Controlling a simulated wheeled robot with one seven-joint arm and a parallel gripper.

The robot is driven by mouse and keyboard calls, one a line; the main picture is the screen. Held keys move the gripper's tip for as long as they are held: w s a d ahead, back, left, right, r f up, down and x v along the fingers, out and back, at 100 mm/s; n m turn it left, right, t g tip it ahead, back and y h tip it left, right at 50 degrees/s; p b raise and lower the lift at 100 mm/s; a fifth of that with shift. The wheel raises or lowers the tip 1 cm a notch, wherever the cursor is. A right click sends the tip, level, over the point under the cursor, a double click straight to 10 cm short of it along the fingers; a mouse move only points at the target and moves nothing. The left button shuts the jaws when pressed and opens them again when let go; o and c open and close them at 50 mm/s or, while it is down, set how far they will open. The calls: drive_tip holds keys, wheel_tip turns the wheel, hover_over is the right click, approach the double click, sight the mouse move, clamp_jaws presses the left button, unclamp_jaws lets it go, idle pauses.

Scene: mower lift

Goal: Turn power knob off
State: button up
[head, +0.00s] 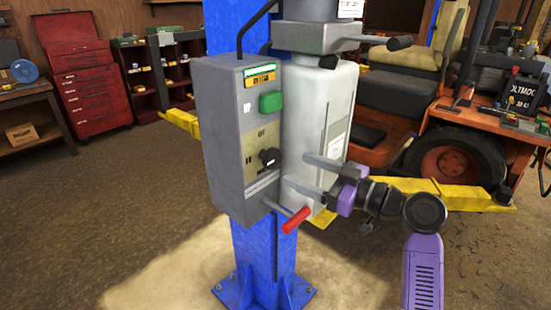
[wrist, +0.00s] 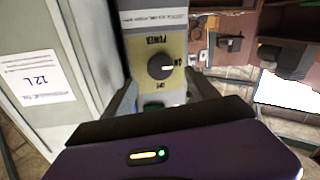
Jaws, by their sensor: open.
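The power knob (head: 269,157) is a black round dial on a beige plate on the front of the grey control box (head: 222,130). In the wrist view the knob (wrist: 161,66) sits just beyond my gripper, and a white mark on it points to the picture's right. The plate around it reads POWER, with OFF and ON marks too small to read surely. My gripper (head: 296,177) is open beside the box, its two fingers pointing toward the box face. In the wrist view my gripper's fingers (wrist: 164,92) lie either side of and below the knob, apart from it.
A green button (head: 270,102) is above the knob, and a red-handled lever (head: 296,220) sticks out below. A white tank (head: 335,105) stands right beside the box on the blue post (head: 262,262). An orange mower (head: 450,155) stands behind my arm.

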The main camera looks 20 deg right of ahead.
sight(275, 160)
drive_tip(key=p+x, duration=0.2)
drive_tip(key=x, duration=0.4)
drive_tip(key=shift+r, duration=0.1)
drive_tip(key=shift+w+a, duration=0.4)
drive_tip(key=shift+w, duration=0.15)
